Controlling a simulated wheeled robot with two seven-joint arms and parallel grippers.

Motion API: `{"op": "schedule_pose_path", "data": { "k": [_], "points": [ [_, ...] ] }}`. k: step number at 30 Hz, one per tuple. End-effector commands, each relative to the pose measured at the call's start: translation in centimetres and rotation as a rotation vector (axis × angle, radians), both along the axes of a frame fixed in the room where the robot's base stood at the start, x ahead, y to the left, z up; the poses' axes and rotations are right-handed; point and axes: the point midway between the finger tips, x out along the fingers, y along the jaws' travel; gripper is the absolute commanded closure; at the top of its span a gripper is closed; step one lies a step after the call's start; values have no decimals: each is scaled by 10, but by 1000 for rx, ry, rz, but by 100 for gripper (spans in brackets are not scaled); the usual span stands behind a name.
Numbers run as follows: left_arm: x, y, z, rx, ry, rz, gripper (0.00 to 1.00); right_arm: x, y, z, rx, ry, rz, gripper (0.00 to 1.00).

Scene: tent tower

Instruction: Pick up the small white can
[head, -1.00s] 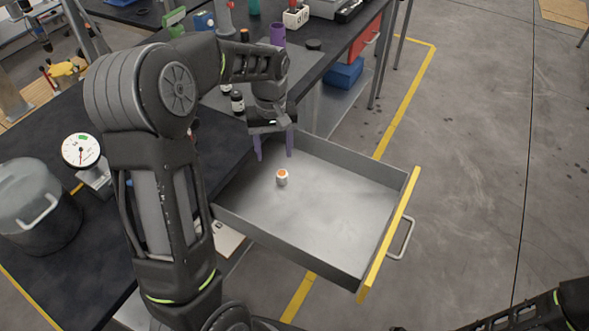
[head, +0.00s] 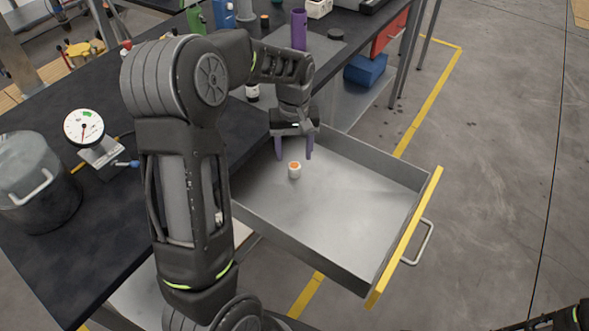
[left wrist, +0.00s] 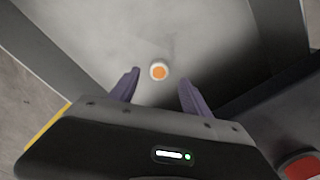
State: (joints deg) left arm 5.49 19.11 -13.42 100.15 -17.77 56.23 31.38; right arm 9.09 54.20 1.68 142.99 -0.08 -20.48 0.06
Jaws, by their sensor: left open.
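The small white can (head: 294,171) with an orange top stands upright in the open metal drawer, near its inner end. It also shows in the left wrist view (left wrist: 159,71), beyond the fingertips and between their lines. My left gripper (head: 294,156) is open, with its purple fingers pointing down into the drawer just behind the can. In the left wrist view the two fingers (left wrist: 160,85) are spread apart with nothing between them. My right gripper is not in view; only part of my right arm shows at the lower right corner.
The drawer (head: 340,235) has low walls and a yellow front (head: 405,238) with a handle; its floor is otherwise bare. The dark bench (head: 75,240) holds a grey pot (head: 35,190) and a dial gauge (head: 84,128). A purple cylinder (head: 299,30) stands farther back.

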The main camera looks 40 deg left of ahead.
Motion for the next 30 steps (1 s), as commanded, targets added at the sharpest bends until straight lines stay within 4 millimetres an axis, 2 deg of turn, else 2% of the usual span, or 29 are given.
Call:
{"op": "schedule_pose_path", "data": {
  "k": [3,13,23,30],
  "points": [
    [0,0,-7,0,0,1,44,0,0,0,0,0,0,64],
    [0,0,-11,0,1,0,44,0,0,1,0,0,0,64],
    [0,-1,-54,-1,2,0,44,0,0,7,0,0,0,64],
    [0,-1,-59,0,-1,0,44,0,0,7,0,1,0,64]
  ]
}}
